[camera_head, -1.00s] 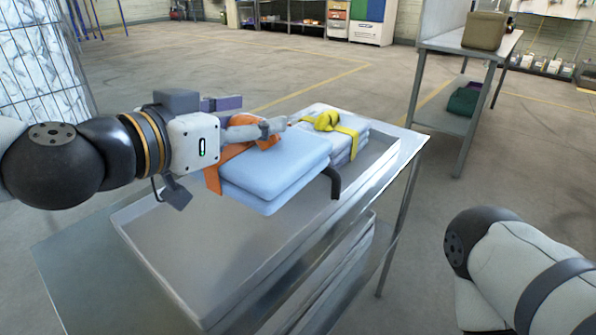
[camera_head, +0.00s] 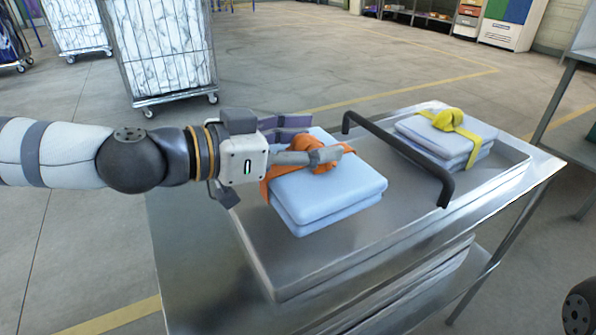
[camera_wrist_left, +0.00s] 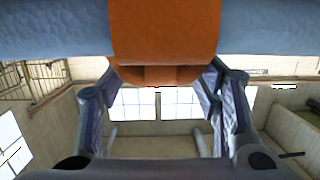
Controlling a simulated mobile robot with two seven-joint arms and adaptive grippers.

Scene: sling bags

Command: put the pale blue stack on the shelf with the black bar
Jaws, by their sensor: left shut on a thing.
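The pale blue stack (camera_head: 325,195) is two folded pieces bound by an orange strap with a knot (camera_head: 312,152). My left gripper (camera_head: 305,150) is shut on the orange knot, its fingers on either side of it. The left wrist view shows the orange strap (camera_wrist_left: 165,35) close up between the fingers. The stack is level over the near-left part of a metal tray-like shelf (camera_head: 275,275); I cannot tell whether it touches the surface. The black bar (camera_head: 400,158) spans this shelf, just right of the stack. My right gripper is out of view.
Beyond the bar lies another pale stack (camera_head: 430,150) with a yellow strap (camera_head: 460,130). Bare shelf shows in front of the blue stack and near the bar. A lower tier (camera_head: 420,285) is below. Wheeled wire cages (camera_head: 165,45) stand on the floor behind.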

